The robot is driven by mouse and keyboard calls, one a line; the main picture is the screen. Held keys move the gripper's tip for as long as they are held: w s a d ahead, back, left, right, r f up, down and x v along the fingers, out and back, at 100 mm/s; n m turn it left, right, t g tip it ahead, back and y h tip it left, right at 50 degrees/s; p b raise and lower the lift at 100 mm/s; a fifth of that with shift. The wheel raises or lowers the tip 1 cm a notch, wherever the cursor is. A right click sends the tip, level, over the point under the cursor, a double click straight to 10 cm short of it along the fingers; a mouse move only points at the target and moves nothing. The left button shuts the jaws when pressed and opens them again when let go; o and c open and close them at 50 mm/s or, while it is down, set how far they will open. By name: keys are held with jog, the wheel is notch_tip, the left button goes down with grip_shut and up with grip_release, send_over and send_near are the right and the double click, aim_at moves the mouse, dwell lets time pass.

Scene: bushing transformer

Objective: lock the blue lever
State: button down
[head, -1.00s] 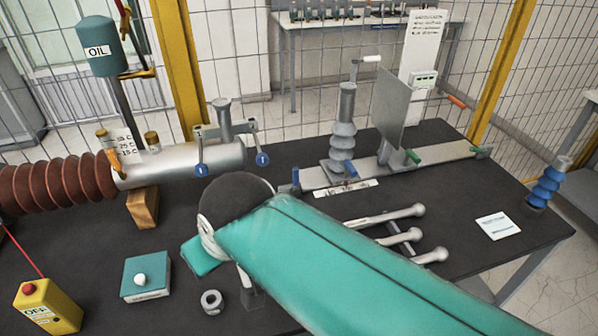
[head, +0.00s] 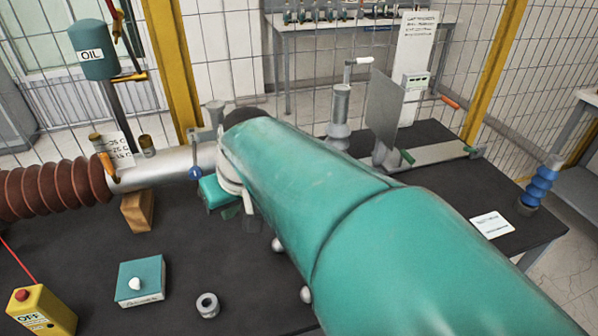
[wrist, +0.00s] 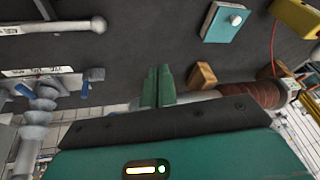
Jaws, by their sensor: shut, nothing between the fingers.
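A blue lever (head: 195,173) hangs from the bracket at the right end of the silver cylinder (head: 160,170) in the head view. In the wrist view another blue lever (wrist: 94,75) stands at the end of the grey rail (wrist: 62,86), and a blue handle (wrist: 24,91) sits further left by the ribbed insulator. My gripper (wrist: 158,69) has its two green fingers together, empty, over the table in front of the cylinder. It is to the right of the rail-end lever in the wrist view and apart from it. My arm hides the rail's near end in the head view.
A wooden block (head: 137,211) supports the cylinder beside the brown ribbed insulator (head: 55,185). A silver rod (wrist: 50,28) lies near the rail.

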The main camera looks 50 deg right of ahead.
jog(key=d+f+m+t, duration=0.1)
jog(key=d+f+m, duration=0.1)
jog(key=d, duration=1.4)
jog(key=d+f+m+t+y, duration=0.1)
jog(key=d+f+m, duration=0.1)
jog(key=d, duration=1.4)
jog(key=shift+s+d+f+m+t, duration=0.3)
jog(key=shift+f+m, duration=0.1)
jog(key=shift+f, duration=0.25)
jog(key=shift+w, duration=0.1)
jog(key=w+a+f, duration=0.4)
jog(key=w+f, duration=0.4)
jog(key=shift+w+a, duration=0.15)
jog(key=shift+w, duration=0.05)
jog(key=shift+w+a, duration=0.1)
